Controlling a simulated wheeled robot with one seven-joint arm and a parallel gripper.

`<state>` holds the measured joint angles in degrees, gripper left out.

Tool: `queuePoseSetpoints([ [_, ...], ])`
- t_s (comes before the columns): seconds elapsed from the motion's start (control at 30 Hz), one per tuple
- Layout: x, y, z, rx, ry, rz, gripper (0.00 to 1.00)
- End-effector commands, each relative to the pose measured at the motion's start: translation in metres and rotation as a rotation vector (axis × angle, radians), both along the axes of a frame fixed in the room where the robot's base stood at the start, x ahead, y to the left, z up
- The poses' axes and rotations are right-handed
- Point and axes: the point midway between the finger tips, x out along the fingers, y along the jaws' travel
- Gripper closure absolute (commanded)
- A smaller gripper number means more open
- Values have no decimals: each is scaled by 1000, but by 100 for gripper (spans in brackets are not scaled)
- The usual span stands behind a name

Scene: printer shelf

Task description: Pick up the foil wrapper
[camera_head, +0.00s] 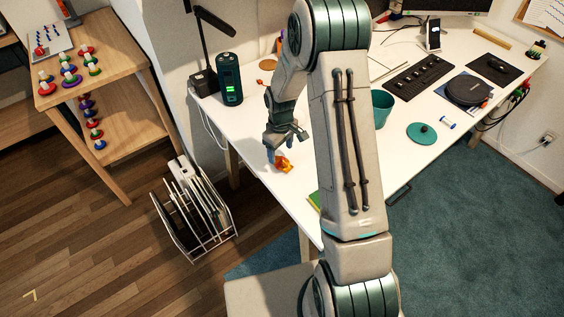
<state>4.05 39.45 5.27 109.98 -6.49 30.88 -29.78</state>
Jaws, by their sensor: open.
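A small crumpled orange piece (284,165), which looks like the foil wrapper, lies on the white desk near its left front edge. My gripper (284,147) is just above and behind it in the head view, pointing down. Its fingers are apart and nothing shows held between them. One finger comes down close to the left side of the orange piece; I cannot tell if they touch.
The white desk (262,110) holds a dark green cylinder (229,80), a teal cup (382,106), a keyboard (418,75) and a round black device (469,91). A wire rack (195,212) stands on the floor. A wooden shelf (110,60) with colored rings is at left.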

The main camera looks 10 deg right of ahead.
Motion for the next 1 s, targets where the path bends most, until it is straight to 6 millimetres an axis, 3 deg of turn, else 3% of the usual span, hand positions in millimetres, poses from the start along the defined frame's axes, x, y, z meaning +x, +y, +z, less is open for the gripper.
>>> queuePoseSetpoints([
  [0.17,-1,0,-8,0,2,0,34],
  [0.5,-2,-1,-48,0,2,1,34],
  [0.83,-1,-1,-55,0,-1,0,34],
  [0.87,-1,-1,-55,0,-1,0,37],
  [1.0,-1,-1,-55,-1,-1,0,76],
])
